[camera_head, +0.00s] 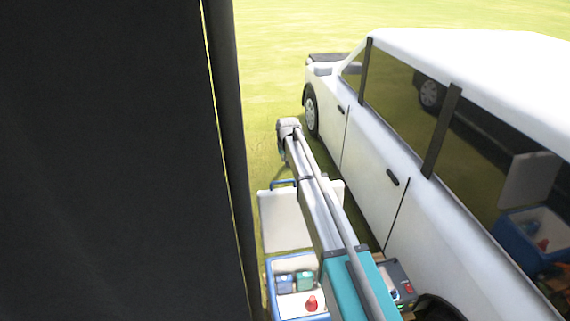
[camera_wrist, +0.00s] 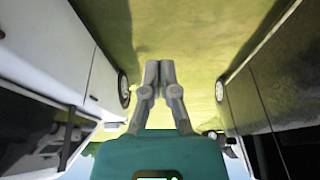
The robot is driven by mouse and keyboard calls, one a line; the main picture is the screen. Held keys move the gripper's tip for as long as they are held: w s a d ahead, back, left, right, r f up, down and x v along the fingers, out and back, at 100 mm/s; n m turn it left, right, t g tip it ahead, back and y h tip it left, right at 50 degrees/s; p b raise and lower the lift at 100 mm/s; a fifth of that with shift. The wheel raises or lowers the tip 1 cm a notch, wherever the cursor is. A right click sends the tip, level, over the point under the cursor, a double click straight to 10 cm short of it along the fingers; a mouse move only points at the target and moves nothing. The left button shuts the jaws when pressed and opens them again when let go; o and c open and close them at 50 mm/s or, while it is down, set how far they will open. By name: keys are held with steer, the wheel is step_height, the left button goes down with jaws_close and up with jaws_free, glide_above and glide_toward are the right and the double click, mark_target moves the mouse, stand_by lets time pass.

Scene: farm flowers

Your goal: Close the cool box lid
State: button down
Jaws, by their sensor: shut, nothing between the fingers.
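The cool box (camera_head: 269,287) is blue with a white inside and stands at the bottom centre of the head view. Its white lid (camera_head: 280,222) is open and stands up at the far side of the box. A blue item, a green item and a red item lie inside the box. My arm crosses over the right part of the box and lid and hides them there. My gripper (camera_wrist: 160,68) is shut and empty in the wrist view, apart from the lid.
A white car (camera_head: 370,160) stands close on the right. Its window shows another image of an open cool box (camera_head: 530,235). A dark box (camera_head: 398,278) sits right of my arm. A large dark surface (camera_head: 110,160) fills the left. Open grass (camera_head: 270,60) lies beyond.

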steer(key=shift+d+b+x, duration=0.5)
steer(key=shift+b+x, duration=4.1)
steer(key=shift+x, duration=0.35)
steer(key=s, duration=0.4)
steer(key=shift+d+r, duration=0.1)
steer(key=shift+r, duration=0.05)
